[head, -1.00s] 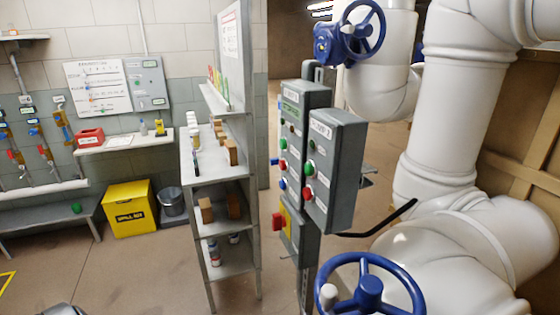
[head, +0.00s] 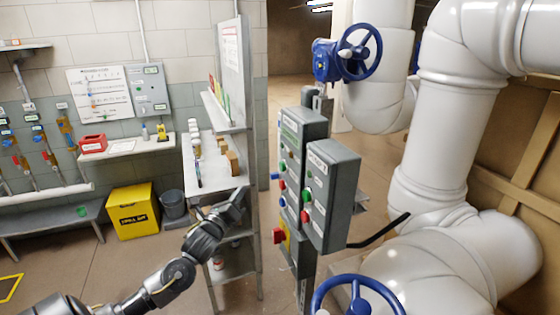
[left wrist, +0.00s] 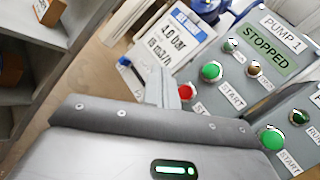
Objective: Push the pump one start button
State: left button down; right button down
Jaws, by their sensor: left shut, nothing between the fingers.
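The pump one panel (head: 302,128) is a grey box on a post in the middle of the head view. In the left wrist view its label reads PUMP 1 and its green display (left wrist: 268,48) reads STOPPED. Its green start button (left wrist: 211,71) sits below the display, above a START label; a red button (left wrist: 187,92) is lower left of it. My left gripper (head: 240,195) is shut and empty, left of the panel and apart from it. In the left wrist view its fingers (left wrist: 162,88) show left of the buttons. My right gripper is not in view.
A second panel (head: 333,195) stands close on the right with its own green start button (left wrist: 271,138). A shelf (head: 222,178) with small items is behind my left gripper. White pipes (head: 440,150) and a blue handwheel (head: 357,297) crowd the right.

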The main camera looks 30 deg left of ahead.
aim_at(283, 166)
pick_arm(q)
notch_tip(283, 166, up, 6)
jog(key=d+m+t, duration=0.1)
jog(key=m, duration=0.1)
jog(key=shift+s+d+r+h, duration=0.2)
jog(key=shift+s+h, duration=0.1)
jog(key=shift+s, duration=0.15)
jog(key=w+d, duration=0.5)
jog(key=w, duration=0.2)
jog(key=shift+w, duration=0.15)
jog(key=shift+w, duration=0.1)
dwell(1.9)
jog(key=shift+w+d, duration=0.15)
jog(key=shift+d, duration=0.05)
jog(key=shift+w+d, duration=0.25)
jog(key=shift+w, duration=0.1)
dwell(0.7)
jog(key=shift+s+a, duration=0.1)
dwell(0.4)
jog(key=shift+s+a, duration=0.4)
jog(key=shift+s, duration=0.2)
